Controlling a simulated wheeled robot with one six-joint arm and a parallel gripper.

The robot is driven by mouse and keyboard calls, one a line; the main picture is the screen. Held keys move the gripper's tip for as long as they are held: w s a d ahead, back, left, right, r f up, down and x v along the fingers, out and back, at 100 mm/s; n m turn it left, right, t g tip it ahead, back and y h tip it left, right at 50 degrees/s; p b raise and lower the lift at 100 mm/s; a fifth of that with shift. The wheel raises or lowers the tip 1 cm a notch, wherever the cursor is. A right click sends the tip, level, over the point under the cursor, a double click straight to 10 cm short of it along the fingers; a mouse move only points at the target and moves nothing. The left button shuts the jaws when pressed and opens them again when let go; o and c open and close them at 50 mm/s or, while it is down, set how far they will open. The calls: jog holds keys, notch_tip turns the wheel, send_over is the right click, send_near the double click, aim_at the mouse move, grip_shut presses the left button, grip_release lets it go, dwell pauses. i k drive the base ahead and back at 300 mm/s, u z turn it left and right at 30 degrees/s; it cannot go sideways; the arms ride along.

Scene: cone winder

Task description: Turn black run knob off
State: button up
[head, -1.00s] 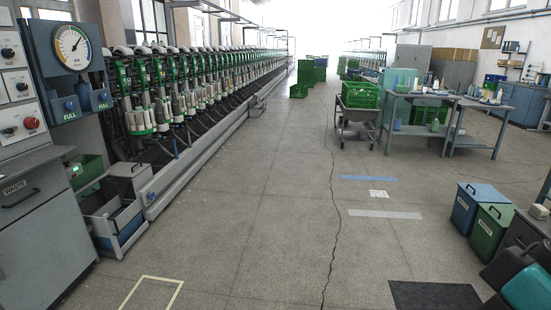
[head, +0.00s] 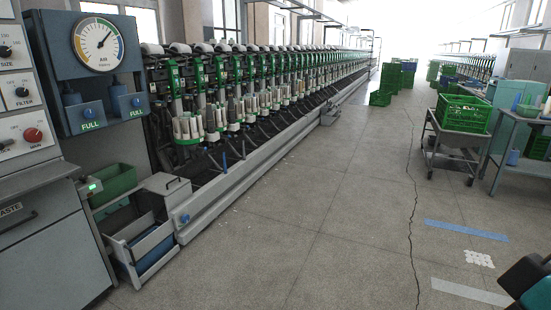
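The control panel (head: 24,112) is at the left edge in the head view. A black knob (head: 5,51) sits by the label SIZE, and another black knob (head: 22,91) by the label FILTER. A red knob (head: 33,134) is below them. I read no RUN label, so I cannot tell for sure which knob is the run knob. My gripper is not in view; a black and teal part, likely of my arm, shows at the lower right.
A gauge box (head: 97,62) hangs right of the panel. A waste cabinet (head: 50,250) and an open bin (head: 142,240) stand below. The long winder (head: 230,105) runs to the back. A cart with a green crate (head: 463,113) stands right. The middle floor is clear.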

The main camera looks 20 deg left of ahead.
aim_at(84, 178)
jog(key=u, duration=0.8)
jog(key=i, duration=1.4)
jog(key=u, duration=1.1)
jog(key=i, duration=0.55)
jog(key=u, duration=0.25)
jog(key=k, duration=0.4)
jog(key=z, duration=0.4)
jog(key=i, duration=0.35)
jog(key=u, duration=0.45)
